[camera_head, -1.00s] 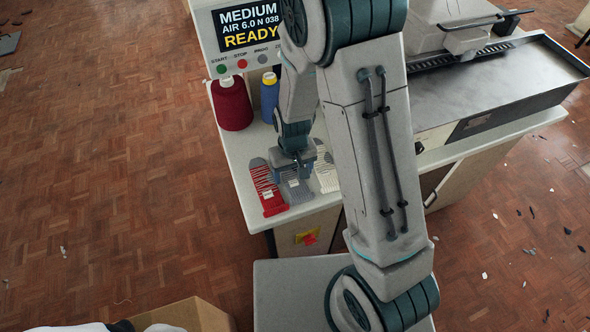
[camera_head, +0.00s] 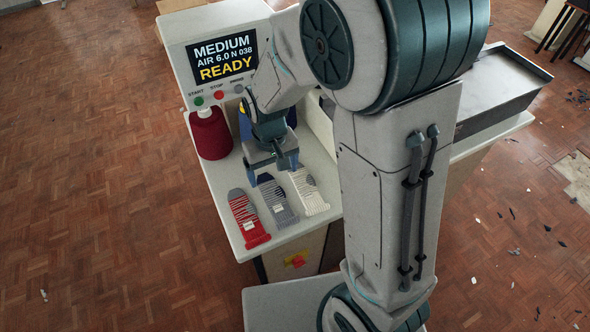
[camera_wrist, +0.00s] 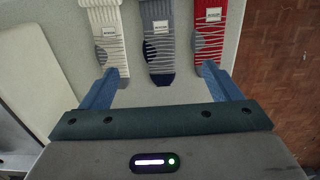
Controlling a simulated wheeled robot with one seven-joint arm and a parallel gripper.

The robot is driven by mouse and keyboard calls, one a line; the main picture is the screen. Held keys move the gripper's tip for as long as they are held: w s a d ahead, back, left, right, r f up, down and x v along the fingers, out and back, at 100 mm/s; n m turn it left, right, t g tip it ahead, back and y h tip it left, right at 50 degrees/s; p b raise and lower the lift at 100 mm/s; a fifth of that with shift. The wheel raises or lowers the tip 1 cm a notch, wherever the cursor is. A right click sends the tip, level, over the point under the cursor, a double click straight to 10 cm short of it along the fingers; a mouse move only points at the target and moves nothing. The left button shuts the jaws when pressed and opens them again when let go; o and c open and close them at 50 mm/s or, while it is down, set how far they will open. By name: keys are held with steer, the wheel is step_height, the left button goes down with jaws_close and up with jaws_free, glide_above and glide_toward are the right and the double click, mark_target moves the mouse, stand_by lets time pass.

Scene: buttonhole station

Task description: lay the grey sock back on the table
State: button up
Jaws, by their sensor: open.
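The grey sock (camera_head: 277,205) lies flat on the table (camera_head: 222,204), between a red striped sock (camera_head: 246,218) and a white striped sock (camera_head: 308,192). In the wrist view the grey sock (camera_wrist: 158,42) has a dark toe and a small white label. My gripper (camera_head: 273,176) is above the toe end of the grey sock, open and apart from it. In the wrist view its blue fingers (camera_wrist: 165,84) are spread wide, with nothing between them. The red sock (camera_wrist: 208,38) and the white sock (camera_wrist: 106,40) lie to either side there.
A control box (camera_head: 222,62) with a READY display stands at the back. A dark red thread cone (camera_head: 210,136) stands before it, and a blue cone (camera_head: 244,122) is partly hidden by my arm. A metal tray (camera_head: 500,88) is at the right.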

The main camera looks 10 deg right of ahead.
steer(key=s+d+r+m+t, duration=0.3)
steer(key=s+d+r, duration=0.8)
steer(key=r, duration=0.2)
steer(key=shift+s+d+r, duration=0.15)
steer(key=shift+d+r, duration=0.1)
steer(key=shift+d, duration=0.1)
stand_by(0.7)
